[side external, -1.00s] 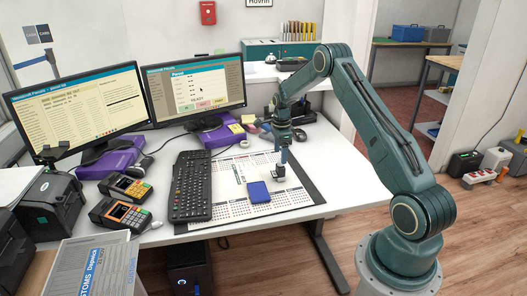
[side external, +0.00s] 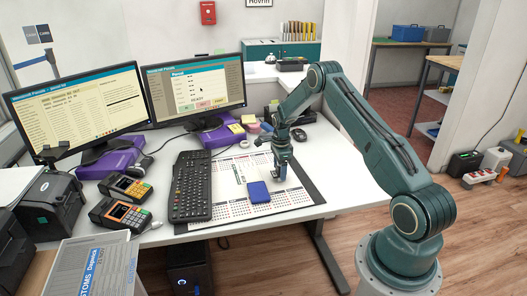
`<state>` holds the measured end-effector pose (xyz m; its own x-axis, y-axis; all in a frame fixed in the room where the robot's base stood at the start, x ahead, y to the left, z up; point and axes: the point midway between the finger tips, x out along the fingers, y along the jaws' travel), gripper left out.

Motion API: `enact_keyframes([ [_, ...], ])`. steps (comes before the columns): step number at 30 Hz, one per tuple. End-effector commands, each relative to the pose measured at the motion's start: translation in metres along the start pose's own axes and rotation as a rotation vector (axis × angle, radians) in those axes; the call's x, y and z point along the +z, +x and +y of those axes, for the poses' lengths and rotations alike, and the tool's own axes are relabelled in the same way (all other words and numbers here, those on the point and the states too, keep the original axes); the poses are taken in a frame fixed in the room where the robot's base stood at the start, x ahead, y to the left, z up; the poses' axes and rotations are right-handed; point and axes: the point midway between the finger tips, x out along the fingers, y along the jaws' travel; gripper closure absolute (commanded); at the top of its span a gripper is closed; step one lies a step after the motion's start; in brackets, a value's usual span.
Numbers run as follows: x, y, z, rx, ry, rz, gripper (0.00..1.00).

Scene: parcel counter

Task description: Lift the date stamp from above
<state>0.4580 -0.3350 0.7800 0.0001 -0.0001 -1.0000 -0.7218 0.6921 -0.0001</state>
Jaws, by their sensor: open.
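The date stamp (side external: 279,179) stands on the white desk mat (side external: 232,209), behind and to the right of a blue pad (side external: 258,193). Only its dark lower part shows; my gripper hides the upper part. My gripper (side external: 281,166) points down over the stamp from above, with its fingers low at the stamp's upper part. The jaws are open. At this size I cannot tell whether a finger touches the stamp.
A black keyboard (side external: 190,186) lies left of the mat. Two card terminals (side external: 122,216) and two monitors (side external: 194,89) stand further left and behind. The mat's front right is clear.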

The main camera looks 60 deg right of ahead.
Motion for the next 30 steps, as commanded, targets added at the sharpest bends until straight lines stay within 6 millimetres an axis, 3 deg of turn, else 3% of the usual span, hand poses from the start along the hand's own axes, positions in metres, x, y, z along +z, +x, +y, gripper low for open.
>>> enact_keyframes([
  [6,0.0,0.016,0.0,0.0,0.0,0.0,0.33],
  [21,0.0,0.016,0.0,0.0,0.0,0.0,0.33],
  [30,0.0,0.015,0.0,-0.001,0.0,0.0,0.87],
])
